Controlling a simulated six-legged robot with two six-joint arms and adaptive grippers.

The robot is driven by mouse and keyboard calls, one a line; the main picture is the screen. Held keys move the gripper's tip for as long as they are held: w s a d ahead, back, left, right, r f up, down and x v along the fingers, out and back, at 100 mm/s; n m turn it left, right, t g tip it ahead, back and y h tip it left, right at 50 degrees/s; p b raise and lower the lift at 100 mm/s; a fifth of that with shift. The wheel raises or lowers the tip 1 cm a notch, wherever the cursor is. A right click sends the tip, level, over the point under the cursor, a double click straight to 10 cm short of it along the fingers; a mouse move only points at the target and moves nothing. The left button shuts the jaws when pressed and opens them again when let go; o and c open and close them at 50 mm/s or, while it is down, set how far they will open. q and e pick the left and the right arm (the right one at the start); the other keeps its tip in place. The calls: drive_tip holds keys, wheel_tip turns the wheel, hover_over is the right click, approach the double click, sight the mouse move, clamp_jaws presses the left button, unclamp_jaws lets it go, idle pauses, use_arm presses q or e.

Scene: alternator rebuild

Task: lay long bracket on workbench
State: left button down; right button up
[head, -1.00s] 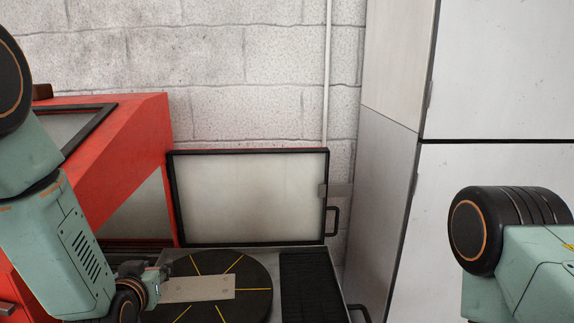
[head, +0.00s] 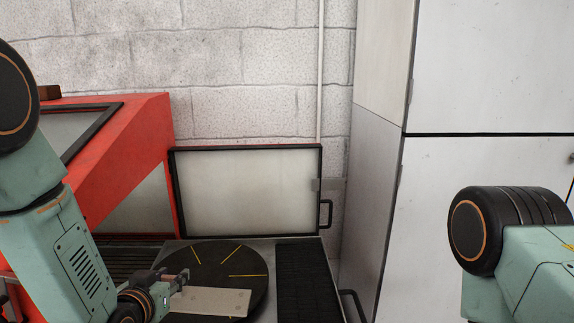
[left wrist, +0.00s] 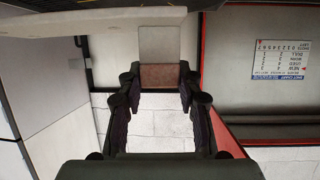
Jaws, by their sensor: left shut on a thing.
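The long bracket (head: 212,301) is a pale, flat, narrow plate with small holes near its far end. My left gripper (head: 180,280) is shut on its left end. In the head view the bracket overlaps the near part of a black round turntable; I cannot tell whether it touches it. In the left wrist view the fingers of my left gripper (left wrist: 160,85) close in on the bracket (left wrist: 160,45), which shows as a grey plate with a brownish near end. My right arm shows at the right, but its gripper is out of view. I cannot make out a workbench.
The black turntable (head: 200,262) with yellow lines lies beside a black ribbed strip (head: 305,285). An open framed door (head: 248,190) stands behind it. A red cabinet (head: 130,140) is at the left, tall grey-white cabinets (head: 480,80) at the right.

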sight(185, 303)
use_arm(q)
drive_tip(key=d+f+m+h, duration=0.1)
drive_tip(key=s+d+f+h, duration=0.1)
drive_tip(key=f+m+h, duration=0.1)
drive_tip(key=shift+s+d+m+g+b, duration=0.3)
drive_tip(key=shift+s+d+b, duration=0.05)
drive_tip(key=shift+d, duration=0.05)
drive_tip(key=s+d+f+m+g+h+b, duration=0.2)
drive_tip(key=s+f+m+g+h+b, duration=0.15)
drive_tip(key=s+f+b, duration=0.25)
drive_tip(key=s+d+f+m+g+h+b, duration=0.2)
drive_tip(key=s+f+m+h+b, duration=0.2)
drive_tip(key=s+f+m+b, duration=0.15)
wheel_tip(185, 303, down, 10)
drive_tip(key=s+a+n+b, duration=0.1)
drive_tip(key=s+b, duration=0.1)
drive_tip(key=b, duration=0.3)
drive_tip(key=shift+a+r+b, duration=0.25)
drive_tip(key=shift+a+b, duration=0.05)
